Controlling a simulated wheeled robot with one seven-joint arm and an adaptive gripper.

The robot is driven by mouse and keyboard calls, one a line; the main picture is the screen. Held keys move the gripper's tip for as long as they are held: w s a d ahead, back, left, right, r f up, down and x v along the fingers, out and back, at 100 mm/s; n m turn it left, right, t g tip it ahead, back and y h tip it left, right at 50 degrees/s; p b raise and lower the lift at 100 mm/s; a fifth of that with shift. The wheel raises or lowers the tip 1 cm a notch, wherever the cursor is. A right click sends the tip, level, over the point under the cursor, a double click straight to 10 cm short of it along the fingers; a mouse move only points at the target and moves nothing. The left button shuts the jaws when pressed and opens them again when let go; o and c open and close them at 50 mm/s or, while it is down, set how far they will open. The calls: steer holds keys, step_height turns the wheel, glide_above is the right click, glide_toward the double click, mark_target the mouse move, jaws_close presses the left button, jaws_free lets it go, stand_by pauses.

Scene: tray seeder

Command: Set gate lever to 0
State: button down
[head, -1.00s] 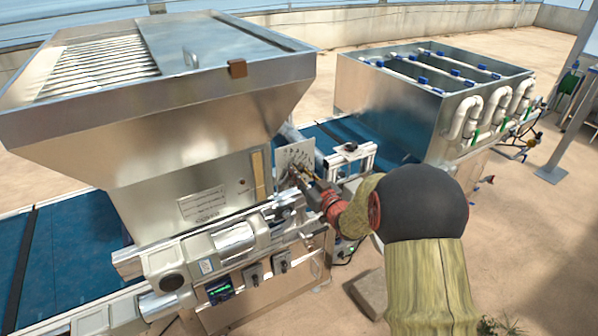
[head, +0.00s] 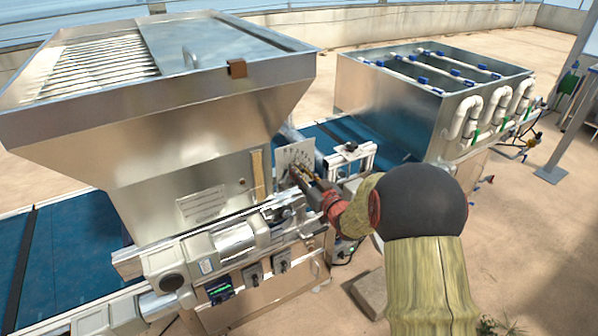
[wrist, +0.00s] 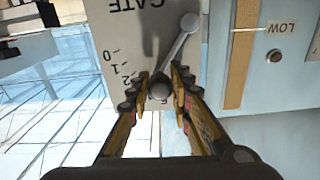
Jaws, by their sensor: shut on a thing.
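The gate plate (wrist: 152,28) is light and reads upside down in the wrist view, with a number scale along its left side. The gate lever (wrist: 176,52) is a grey bar running from a round end at upper right down to a round knob (wrist: 158,90). My gripper (wrist: 158,86) is shut on the knob, one finger on each side. The 0 mark is at the upper left of the scale, away from the knob. The fingers hide part of the scale, so the exact reading is unclear. In the head view, my gripper (head: 299,176) is at the plate (head: 294,157).
The seeder's metal hopper (head: 150,150) stands left of the plate. A blue conveyor belt (head: 325,133) runs behind it. A metal tank with white pipes (head: 400,105) stands at the right. A panel labelled LOW (wrist: 278,60) is close on the wrist view's right.

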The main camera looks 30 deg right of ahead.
steer(key=shift+d+f+m+p, duration=0.15)
steer(key=shift+d+f+m, duration=0.5)
steer(key=shift+m, duration=0.7)
steer(key=shift+d+f+m+p, duration=0.1)
steer(key=shift+d+f+m, duration=0.3)
steer(key=shift+f+m, duration=0.7)
steer(key=shift+d+f+m+p, duration=0.15)
steer(key=shift+d+f+m, duration=0.35)
steer(key=shift+m, duration=1.15)
steer(key=c, duration=1.7)
jaws_free()
steer(key=shift+o, duration=0.6)
steer(key=s, duration=1.2)
steer(key=shift+d, duration=0.25)
